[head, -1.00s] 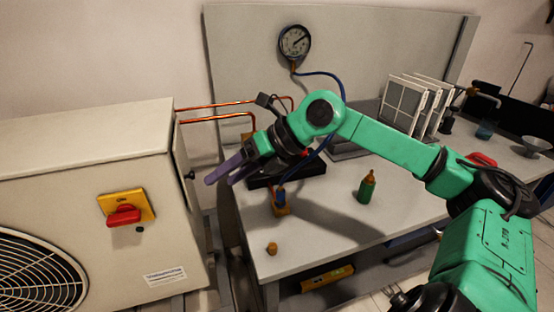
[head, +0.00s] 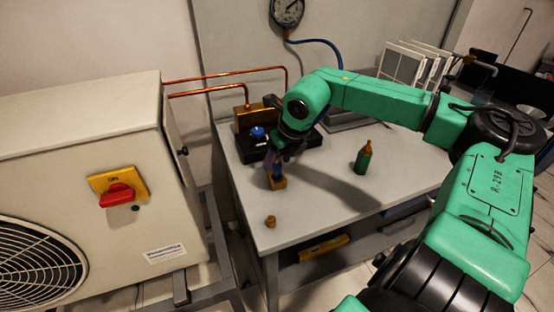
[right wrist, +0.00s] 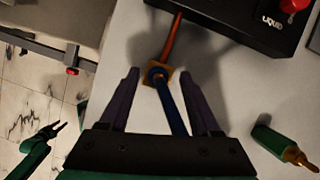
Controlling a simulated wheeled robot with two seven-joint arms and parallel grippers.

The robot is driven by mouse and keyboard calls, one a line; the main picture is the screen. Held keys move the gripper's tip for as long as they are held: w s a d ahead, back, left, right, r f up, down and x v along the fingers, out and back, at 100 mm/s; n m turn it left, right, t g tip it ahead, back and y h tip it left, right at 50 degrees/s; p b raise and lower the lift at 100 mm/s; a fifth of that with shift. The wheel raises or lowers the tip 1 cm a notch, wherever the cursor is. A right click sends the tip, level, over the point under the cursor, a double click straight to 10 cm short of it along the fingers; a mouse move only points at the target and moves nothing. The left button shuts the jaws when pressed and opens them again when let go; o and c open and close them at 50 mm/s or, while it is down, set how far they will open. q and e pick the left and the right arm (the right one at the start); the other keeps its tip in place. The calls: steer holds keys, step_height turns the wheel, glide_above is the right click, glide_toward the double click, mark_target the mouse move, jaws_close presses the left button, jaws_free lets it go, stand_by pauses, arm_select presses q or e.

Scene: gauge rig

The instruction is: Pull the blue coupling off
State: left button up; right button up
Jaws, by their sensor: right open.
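A black box (head: 250,148) with a blue knob (head: 257,132) stands behind the coupling. A green bottle (head: 363,160) stands to the right, and a small brass piece (head: 270,221) lies in front.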

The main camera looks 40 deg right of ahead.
steer(key=shift+x, duration=0.85)
steer(key=shift+a, duration=0.1)
jaws_close()
steer(key=c, duration=0.9)
jaws_free()
steer(key=shift+c, duration=0.2)
jaws_close()
steer(key=shift+r, duration=0.1)
steer(key=shift+r, duration=0.15)
steer(key=shift+r+p, duration=1.35)
steer(key=shift+r, duration=1.1)
